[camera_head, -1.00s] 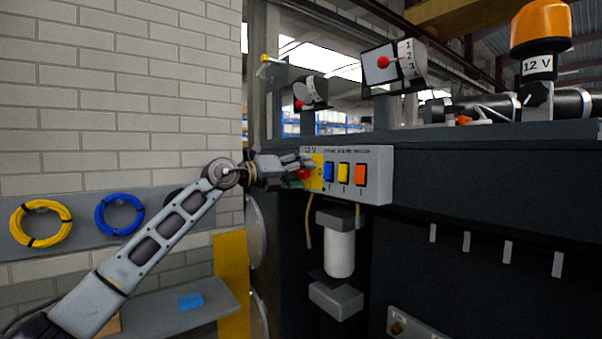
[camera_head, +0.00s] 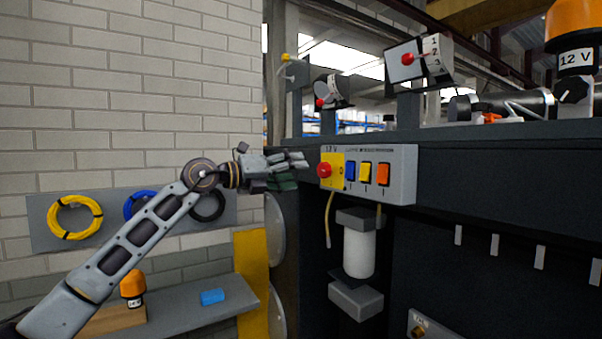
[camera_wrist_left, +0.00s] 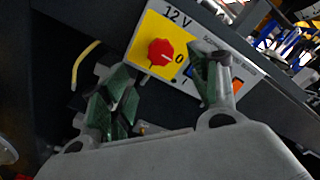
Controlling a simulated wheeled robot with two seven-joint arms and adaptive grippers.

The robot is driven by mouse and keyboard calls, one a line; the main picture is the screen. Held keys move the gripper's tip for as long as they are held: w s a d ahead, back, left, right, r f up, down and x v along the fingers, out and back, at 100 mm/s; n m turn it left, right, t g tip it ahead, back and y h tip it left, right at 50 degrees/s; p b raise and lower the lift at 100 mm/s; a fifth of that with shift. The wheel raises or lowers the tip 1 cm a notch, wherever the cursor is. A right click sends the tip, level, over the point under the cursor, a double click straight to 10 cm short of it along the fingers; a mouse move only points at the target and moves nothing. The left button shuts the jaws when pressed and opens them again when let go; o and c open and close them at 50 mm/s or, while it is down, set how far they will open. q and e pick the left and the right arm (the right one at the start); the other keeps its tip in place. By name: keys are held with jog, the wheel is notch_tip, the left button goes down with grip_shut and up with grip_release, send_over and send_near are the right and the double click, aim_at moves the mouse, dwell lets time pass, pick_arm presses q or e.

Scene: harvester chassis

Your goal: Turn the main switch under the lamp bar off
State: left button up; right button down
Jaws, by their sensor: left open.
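The main switch (camera_head: 324,170) is a red rotary knob on a yellow plate marked 12 V, at the left end of a grey panel. In the left wrist view the red knob (camera_wrist_left: 160,52) shows clearly, with a 0 to its right and a second mark below that. A small pale line on the knob appears to point toward the 0. My left gripper (camera_head: 292,170) is open and empty, just left of the knob and apart from it. Its two green-padded fingers (camera_wrist_left: 163,86) are spread below and beside the knob in the wrist view. My right gripper is not in view.
Blue, yellow and orange rocker switches (camera_head: 366,172) sit right of the plate. A white cylinder (camera_head: 358,252) hangs below the panel. Two tilted boxes with red levers (camera_head: 408,60) and an orange 12 V beacon (camera_head: 574,22) stand above. A shelf (camera_head: 190,318) is at lower left.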

pick_arm(q)
jog(key=shift+v, duration=1.1)
